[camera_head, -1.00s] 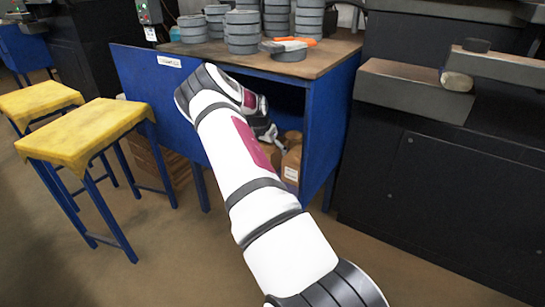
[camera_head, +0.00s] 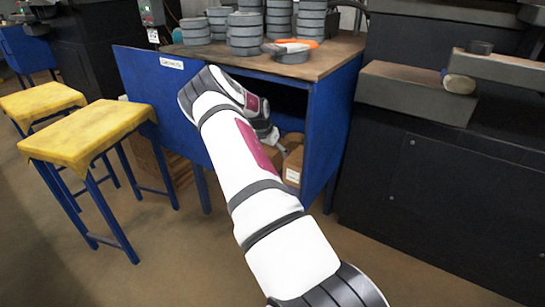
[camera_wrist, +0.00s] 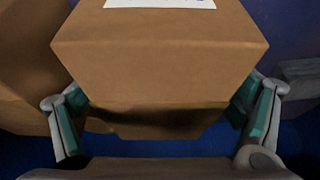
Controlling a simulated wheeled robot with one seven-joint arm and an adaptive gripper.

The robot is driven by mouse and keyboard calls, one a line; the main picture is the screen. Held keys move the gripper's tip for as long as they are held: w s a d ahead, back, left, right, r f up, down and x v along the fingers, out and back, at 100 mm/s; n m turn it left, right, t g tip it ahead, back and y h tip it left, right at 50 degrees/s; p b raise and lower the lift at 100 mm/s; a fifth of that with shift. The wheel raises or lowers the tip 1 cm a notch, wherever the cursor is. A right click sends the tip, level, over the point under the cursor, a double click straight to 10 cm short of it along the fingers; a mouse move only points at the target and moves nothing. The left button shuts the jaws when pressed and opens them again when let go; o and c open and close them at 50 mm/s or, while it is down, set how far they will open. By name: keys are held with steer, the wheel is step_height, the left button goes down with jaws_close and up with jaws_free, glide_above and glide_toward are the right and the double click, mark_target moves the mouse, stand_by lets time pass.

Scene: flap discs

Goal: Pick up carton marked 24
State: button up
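A brown carton (camera_wrist: 160,60) fills the upper middle of the wrist view. A white label (camera_wrist: 160,3) is cut off at the top edge, and its number cannot be read. My gripper (camera_wrist: 160,108) has its teal-padded fingers spread wide, one on each side of the carton's lower part. The pads lie close to its sides; whether they press on it cannot be told. In the head view my arm reaches into the blue cabinet, and my gripper is mostly hidden. A carton with a white label (camera_head: 293,163) shows in the opening; its number is too small to read.
Another carton (camera_wrist: 22,60) stands close at the left in the wrist view. The blue cabinet (camera_head: 326,140) has side walls around my arm and stacked grey discs (camera_head: 244,33) on top. Yellow-topped stools (camera_head: 88,130) stand at the left. A dark machine (camera_head: 450,200) stands at the right.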

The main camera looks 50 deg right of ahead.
steer(key=c, duration=1.4)
steer(key=shift+r, duration=0.1)
steer(key=shift+c, duration=1.3)
